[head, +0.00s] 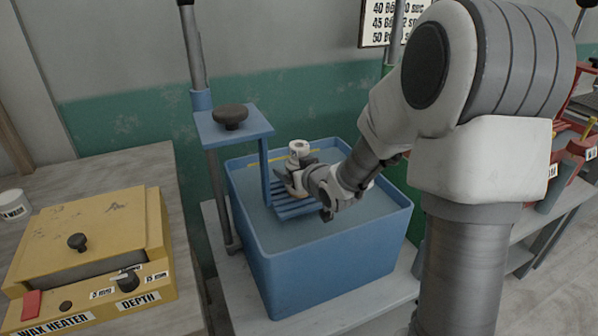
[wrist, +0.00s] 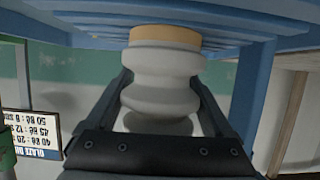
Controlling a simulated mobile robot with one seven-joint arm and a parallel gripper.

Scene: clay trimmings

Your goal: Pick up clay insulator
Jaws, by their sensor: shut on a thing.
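The clay insulator (head: 298,149) is pale grey-white and ribbed, and it stands upright over the blue slatted rack (head: 292,208) in the head view. It also shows in the wrist view (wrist: 163,68), where the picture is upside down and its tan base end (wrist: 165,36) is against or very close to the slats. I cannot tell whether it touches them. My gripper (head: 297,178) is shut on the insulator, with one finger on each side of its ribbed body. The fingers hide part of its lower body in the head view.
The rack hangs inside a blue tub (head: 330,276) of grey liquid, on a blue post with a knobbed plate (head: 234,126) at the left. A yellow wax heater (head: 88,245) stands on the left bench. Red equipment (head: 570,170) is at the right.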

